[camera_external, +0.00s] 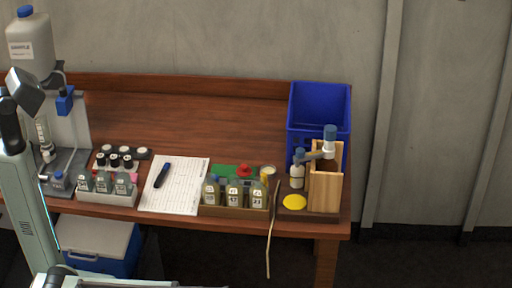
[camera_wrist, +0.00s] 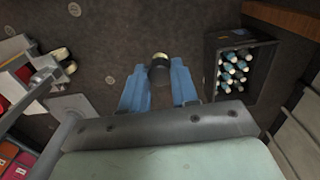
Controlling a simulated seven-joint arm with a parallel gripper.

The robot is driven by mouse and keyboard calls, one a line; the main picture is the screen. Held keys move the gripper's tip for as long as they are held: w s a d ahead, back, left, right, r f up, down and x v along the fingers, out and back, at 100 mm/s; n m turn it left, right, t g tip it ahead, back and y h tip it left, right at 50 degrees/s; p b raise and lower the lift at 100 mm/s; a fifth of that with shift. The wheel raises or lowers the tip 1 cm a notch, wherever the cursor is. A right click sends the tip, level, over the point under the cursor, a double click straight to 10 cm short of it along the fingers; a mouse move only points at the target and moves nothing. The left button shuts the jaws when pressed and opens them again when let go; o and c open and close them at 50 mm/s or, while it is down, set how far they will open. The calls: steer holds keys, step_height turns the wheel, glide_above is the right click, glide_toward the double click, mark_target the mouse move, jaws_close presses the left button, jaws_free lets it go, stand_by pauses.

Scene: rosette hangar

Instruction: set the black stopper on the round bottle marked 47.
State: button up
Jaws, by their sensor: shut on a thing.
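My gripper (camera_wrist: 158,84) shows in the wrist view with its two blue fingers. It is shut on a dark stopper (camera_wrist: 159,72) with a pale tan end, held between the fingertips above a dark floor. In the external view the fingers and the held stopper are not visible. Three bottles stand in a wooden rack at the front of the table. The middle bottle (camera_external: 234,195) has a label that seems to read 47, though the print is small. The bottle (camera_external: 258,195) to its right and the bottle (camera_external: 211,190) to its left carry other labels.
A white rack (camera_external: 108,195) of bottles, black-capped vials behind it, and a paper sheet (camera_external: 175,187) with a pen lie left. A wooden stand (camera_external: 326,188) and blue bin (camera_external: 319,105) are right. The wrist view shows a dark crate (camera_wrist: 211,60) of bottles. The table's back is clear.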

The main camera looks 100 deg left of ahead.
stand_by(0.4)
steer(key=s+a+r+n, duration=0.1)
steer(key=a+r+n, duration=0.25)
steer(key=a, duration=1.25)
steer(key=s+a+r+n, duration=0.1)
steer(key=a+r+n, duration=0.3)
steer(key=a, duration=1.2)
steer(key=shift+s+a+r+n, duration=0.9)
steer(key=shift+s+a, duration=2.1)
steer(key=shift+a, duration=1.4)
steer(key=shift+s+a+r+n, duration=0.6)
steer(key=shift+s+a+r, duration=0.55)
steer(key=shift+s+a, duration=2.6)
steer(key=shift+s+a+r+n, duration=0.9)
steer(key=shift+s+a, duration=1.4)
steer(key=shift+a, duration=2.8)
steer(key=shift+f, duration=0.2)
